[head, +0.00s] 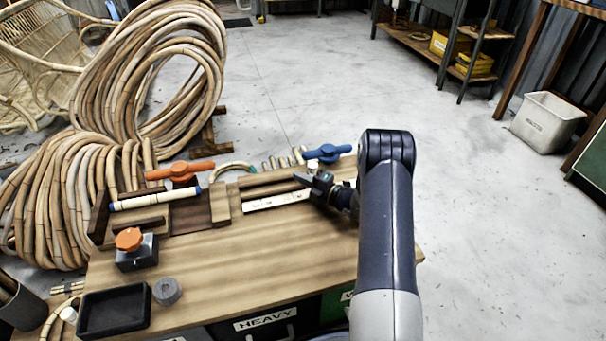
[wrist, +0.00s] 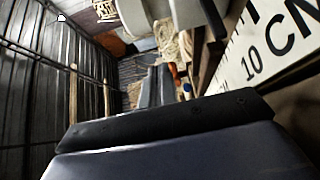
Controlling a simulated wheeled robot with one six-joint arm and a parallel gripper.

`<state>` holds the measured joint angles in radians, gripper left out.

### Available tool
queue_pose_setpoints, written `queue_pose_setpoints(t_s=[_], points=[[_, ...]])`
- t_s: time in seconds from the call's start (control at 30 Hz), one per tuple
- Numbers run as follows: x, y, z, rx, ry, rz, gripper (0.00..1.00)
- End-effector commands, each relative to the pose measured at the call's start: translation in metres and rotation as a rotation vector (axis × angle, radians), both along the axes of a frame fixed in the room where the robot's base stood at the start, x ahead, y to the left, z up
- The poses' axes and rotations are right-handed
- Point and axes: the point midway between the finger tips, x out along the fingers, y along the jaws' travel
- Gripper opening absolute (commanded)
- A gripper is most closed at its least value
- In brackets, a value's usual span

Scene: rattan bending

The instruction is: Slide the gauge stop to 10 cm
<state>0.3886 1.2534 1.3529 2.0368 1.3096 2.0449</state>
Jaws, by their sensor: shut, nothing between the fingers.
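A light wooden block (head: 220,203), which appears to be the gauge stop, stands upright at the left end of a white scale strip (head: 275,201) on the bench. The strip's markings are too small to read in the head view. In the wrist view the scale (wrist: 262,55) is close on the right and reads "10 CM". My gripper (head: 320,184) is shut and empty over the scale's right end, to the right of the block and apart from it. The scale's far right part is hidden behind my gripper and arm.
An orange-handled clamp (head: 180,171) and a blue-handled one (head: 328,153) stand along the bench's back. A rattan pole (head: 155,199) lies left of the block. An orange-knobbed box (head: 136,250), black tray (head: 114,311) and grey cylinder (head: 166,291) sit front left. The front middle bench is clear.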

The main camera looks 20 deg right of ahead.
Motion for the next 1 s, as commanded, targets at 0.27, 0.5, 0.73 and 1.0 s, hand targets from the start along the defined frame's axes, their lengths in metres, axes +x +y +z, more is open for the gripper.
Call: queue_pose_setpoints(t_s=[0.27, 0.5, 0.73, 1.0], points=[[-0.041, -0.032, 0.003, 0.001, 0.002, -0.005, 0.0], [-0.071, -0.055, 0.002, 0.001, 0.001, -0.003, 0.0], [-0.08, -0.06, 0.0, -0.001, -0.001, 0.0, 0.0], [-0.08, -0.06, 0.0, -0.001, -0.001, 0.0, 0.0]])
